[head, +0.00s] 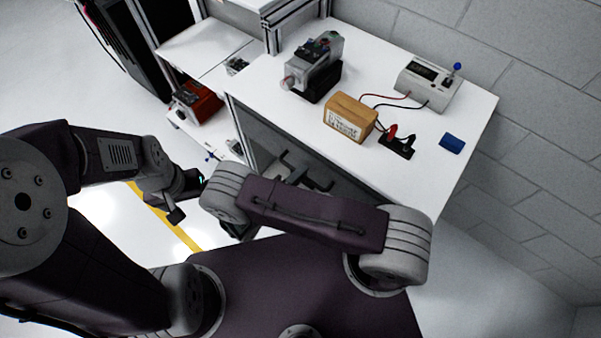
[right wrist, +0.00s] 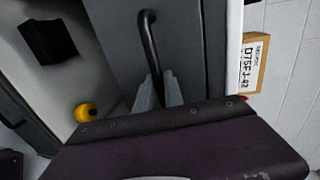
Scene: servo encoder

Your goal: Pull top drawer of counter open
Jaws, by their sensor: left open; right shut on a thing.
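The counter (head: 420,175) has a white top and a grey front below its edge. In the right wrist view, a dark bar handle (right wrist: 149,35) stands on a grey drawer front (right wrist: 183,50). My right gripper (right wrist: 158,92) has its two pale fingers closed around the lower part of the handle. In the head view my right arm covers much of the counter front, so I cannot tell how far the drawer stands out. My left gripper (head: 188,198) is open and empty, left of the counter front and apart from it.
On the countertop are a cardboard box (head: 350,118), a grey machine (head: 315,65), a meter with leads (head: 428,83) and a blue block (head: 452,144). A red device (head: 196,101) sits on a low shelf at left. The right wrist view shows a yellow round thing (right wrist: 86,112).

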